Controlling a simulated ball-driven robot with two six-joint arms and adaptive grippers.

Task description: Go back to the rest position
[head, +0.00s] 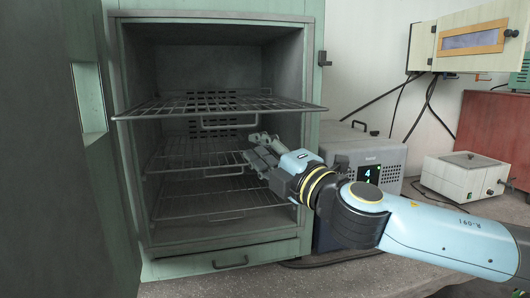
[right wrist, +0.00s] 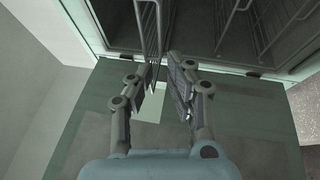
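My right gripper (head: 262,143) is in front of the open cabinet (head: 225,250), near the right side of its opening. It is below the front edge of the top wire rack (head: 215,106) and right of that rack's handle (head: 220,127). In the right wrist view my right gripper (right wrist: 164,68) has its fingers apart with a gap between them, and I see nothing held. Rack wires (right wrist: 150,25) show just beyond the fingertips; whether they touch the left finger I cannot tell. My left gripper is not in view.
The cabinet door (head: 45,150) stands open at the left. The top rack sticks out of the cabinet; lower racks (head: 215,205) sit inside. A grey box with a display (head: 375,155) stands behind my right arm. A white device (head: 463,172) is farther right on the bench (head: 300,282).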

